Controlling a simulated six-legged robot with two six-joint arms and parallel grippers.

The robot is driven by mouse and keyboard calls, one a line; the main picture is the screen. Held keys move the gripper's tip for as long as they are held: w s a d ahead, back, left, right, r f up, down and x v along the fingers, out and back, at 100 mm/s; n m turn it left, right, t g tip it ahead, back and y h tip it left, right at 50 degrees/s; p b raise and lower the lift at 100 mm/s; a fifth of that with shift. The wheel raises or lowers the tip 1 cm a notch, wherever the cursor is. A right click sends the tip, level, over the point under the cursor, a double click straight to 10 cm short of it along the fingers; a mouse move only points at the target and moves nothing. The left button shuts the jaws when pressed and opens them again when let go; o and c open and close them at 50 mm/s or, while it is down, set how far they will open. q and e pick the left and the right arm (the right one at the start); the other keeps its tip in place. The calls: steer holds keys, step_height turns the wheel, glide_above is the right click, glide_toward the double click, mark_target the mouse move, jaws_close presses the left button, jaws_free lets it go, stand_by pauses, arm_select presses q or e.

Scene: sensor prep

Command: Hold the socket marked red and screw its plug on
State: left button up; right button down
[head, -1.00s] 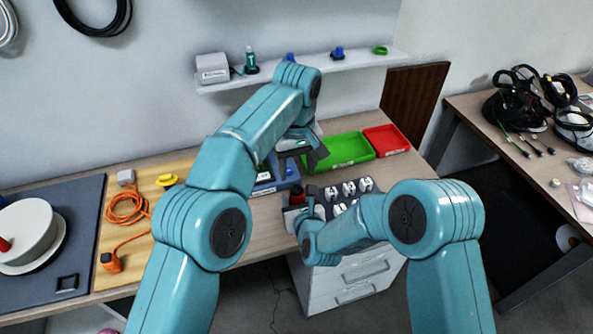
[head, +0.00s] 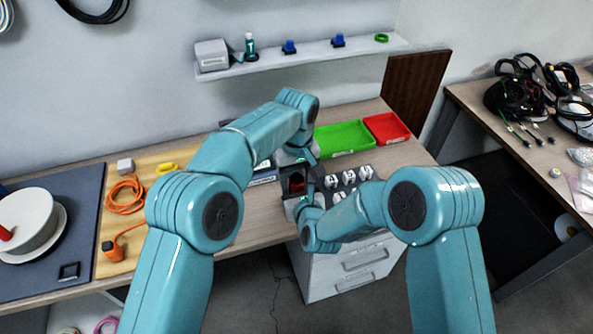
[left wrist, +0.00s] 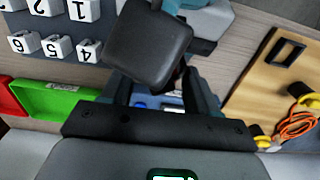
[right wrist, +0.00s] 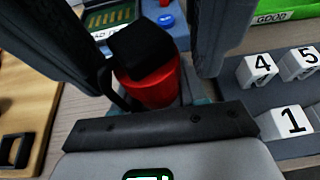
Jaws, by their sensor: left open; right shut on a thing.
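A red cylinder with a black block-like top (right wrist: 150,90) stands between the fingers of my right gripper (right wrist: 155,80), which is shut on it. In the head view the red part (head: 298,187) shows small among dark parts at the front of the table. My left gripper (head: 298,170) is open, pointing down, close above and around the red part. In the left wrist view a large dark rounded block lies between its fingers (left wrist: 160,90); I cannot tell what it belongs to. Where plug and socket meet cannot be made out.
White numbered blocks (right wrist: 293,121) stand on a grey holder just to the right. A green tray (head: 344,137) and a red tray (head: 387,128) lie behind. A yellow board with an orange cable (head: 125,195) is at left. A wall shelf (head: 300,60) runs above.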

arm_select(q)
steer(key=c, duration=1.1)
steer(key=m, duration=0.3)
steer(key=o, duration=1.2)
steer(key=shift+r, duration=2.25)
